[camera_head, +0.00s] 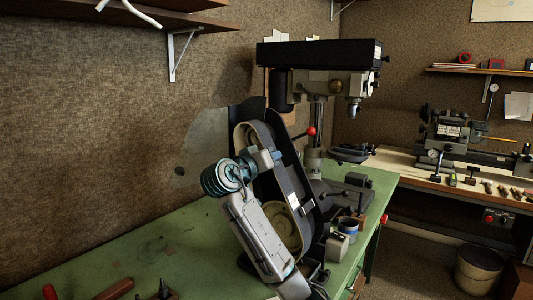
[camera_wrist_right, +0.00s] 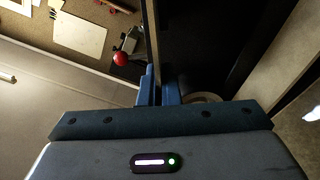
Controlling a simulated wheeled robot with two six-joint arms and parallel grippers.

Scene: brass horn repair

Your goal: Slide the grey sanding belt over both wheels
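The belt sander stands on the green bench in the head view, with a tall black backplate (camera_head: 284,135). The grey sanding belt (camera_head: 296,184) shows as a long slanted band running down from the upper end. The pale lower wheel (camera_head: 284,226) is partly behind my right arm. The upper wheel is mostly hidden by the belt and my wrist. My right gripper (camera_head: 272,157) is at the upper part of the belt. In the right wrist view its blue fingers (camera_wrist_right: 159,88) are close together with a thin strip, seemingly the belt's edge, between them. My left gripper is out of view.
A drill press (camera_head: 320,58) stands just behind the sander, with a red knob (camera_head: 311,131). A blue-grey cup (camera_head: 348,225) and small blocks sit right of the sander. The green bench top (camera_head: 130,245) is mostly clear at left. Another bench with a lathe (camera_head: 460,135) is at right.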

